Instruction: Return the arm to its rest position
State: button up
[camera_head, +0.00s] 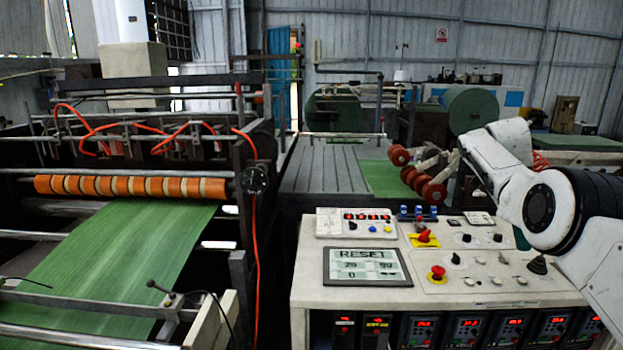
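My arm (520,180) enters from the right edge as white links with a black joint. It is raised over the right end of the control console (300,290) and reaches away toward the back. My gripper cannot be made out; the far end of the arm is hidden behind its own links. I see nothing held.
Green woven sheet (120,250) runs through the machine at left.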

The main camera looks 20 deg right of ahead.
jog(key=w+a+f+n+t, duration=0.15)
jog(key=a+f+n, duration=0.3)
jog(key=f, duration=0.55)
jog(key=w+a+f+n, duration=0.3)
jog(key=a+f, duration=0.2)
jog(key=f, duration=0.5)
jog(key=s+a+f+n, duration=0.4)
jog(key=a+f+n, duration=0.3)
jog(key=a+f, duration=0.35)
jog(key=s+a+f+n+t, duration=0.2)
jog(key=s+a+f+n, duration=0.5)
jog(key=s+a, duration=0.4)
jog(key=s+a+r+n, duration=0.1)
jog(key=s+a+n, duration=0.3)
jog(key=s, duration=0.3)
jog(key=s+a+r+n+t+y, duration=0.1)
jog(key=s+a+r+n, duration=0.1)
jog(key=s+a+n, duration=0.3)
jog(key=s+a, duration=0.1)
jog(key=s, duration=0.2)
jog(key=shift+s+a, duration=0.15)
jog(key=shift+r, duration=0.1)
